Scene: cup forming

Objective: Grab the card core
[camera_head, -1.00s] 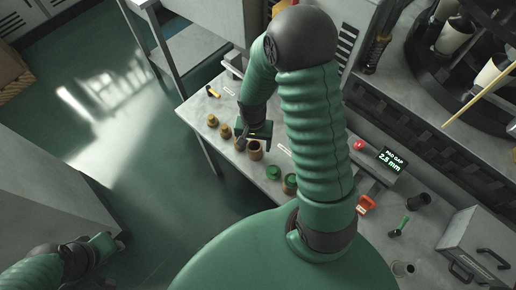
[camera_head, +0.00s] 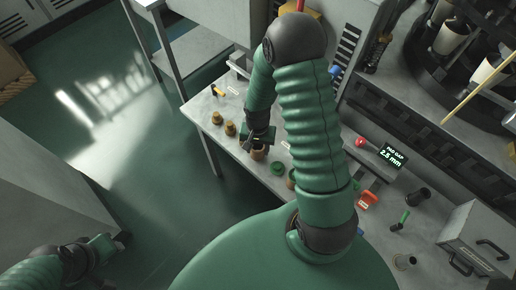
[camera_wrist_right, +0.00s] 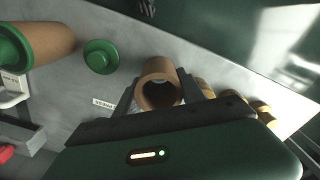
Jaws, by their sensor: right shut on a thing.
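The card core (camera_head: 257,156) is a hollow brown tube on the grey bench. In the right wrist view the card core (camera_wrist_right: 158,68) shows its open end and dark inside between the two fingers. My right gripper (camera_head: 256,145) is shut on the card core, with one finger on each side of it; the arm and gripper hide part of it in the head view. I cannot tell whether it still touches the bench. My left gripper (camera_head: 112,243) is at the lower left, away from the bench; its jaws are too unclear to read.
Small brown pieces (camera_head: 218,118) stand in a row left of the core. A green disc (camera_wrist_right: 101,56) and a brown tube with a green end (camera_wrist_right: 45,42) lie on its other side. A display (camera_head: 391,154) reads "PAD GAP 2.5 mm". A red button (camera_head: 360,142) is nearby.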

